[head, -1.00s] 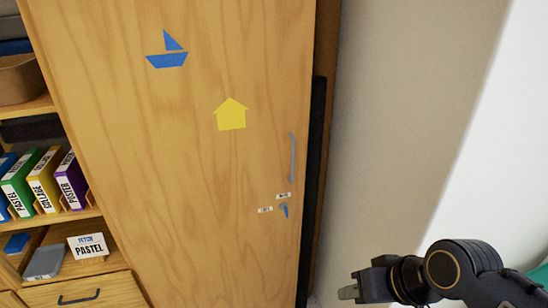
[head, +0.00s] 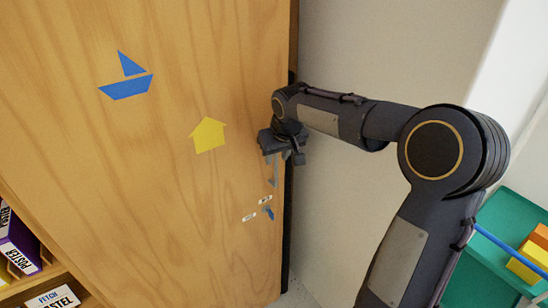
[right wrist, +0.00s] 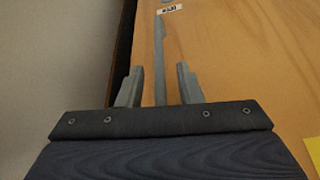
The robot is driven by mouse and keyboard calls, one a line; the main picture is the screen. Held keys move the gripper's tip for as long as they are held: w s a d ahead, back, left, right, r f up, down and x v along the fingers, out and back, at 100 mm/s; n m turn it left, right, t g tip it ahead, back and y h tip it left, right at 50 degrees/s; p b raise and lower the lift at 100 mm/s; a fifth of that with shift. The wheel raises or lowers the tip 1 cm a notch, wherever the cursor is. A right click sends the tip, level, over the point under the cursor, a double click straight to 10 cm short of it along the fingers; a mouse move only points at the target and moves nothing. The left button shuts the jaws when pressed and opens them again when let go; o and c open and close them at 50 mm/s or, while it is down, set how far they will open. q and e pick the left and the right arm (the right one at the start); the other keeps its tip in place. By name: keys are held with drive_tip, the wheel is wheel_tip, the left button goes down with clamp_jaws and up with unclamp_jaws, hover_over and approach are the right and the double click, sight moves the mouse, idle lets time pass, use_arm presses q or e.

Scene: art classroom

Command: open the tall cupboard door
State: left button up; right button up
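The tall cupboard door (head: 180,190) is light wood and looks closed. Its grey vertical bar handle (head: 273,175) is near the right edge, its upper part hidden by my right gripper (head: 284,158). In the right wrist view the handle (right wrist: 159,60) runs between the two fingers of my right gripper (right wrist: 158,85). The fingers stand apart, with a gap visible on each side of the bar. Below the handle is a lock with a blue-tipped key (head: 268,213) and two small white labels. My left gripper is not in view.
A blue boat (head: 126,78) and a yellow house shape (head: 208,135) mark the door. Open shelves with a purple box (head: 18,245) stand at lower left. A bare wall (head: 350,60) is right of the cupboard, and a green tray (head: 510,210) lies at far right.

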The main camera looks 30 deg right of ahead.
drive_tip(key=shift+x, duration=1.35)
clamp_jaws()
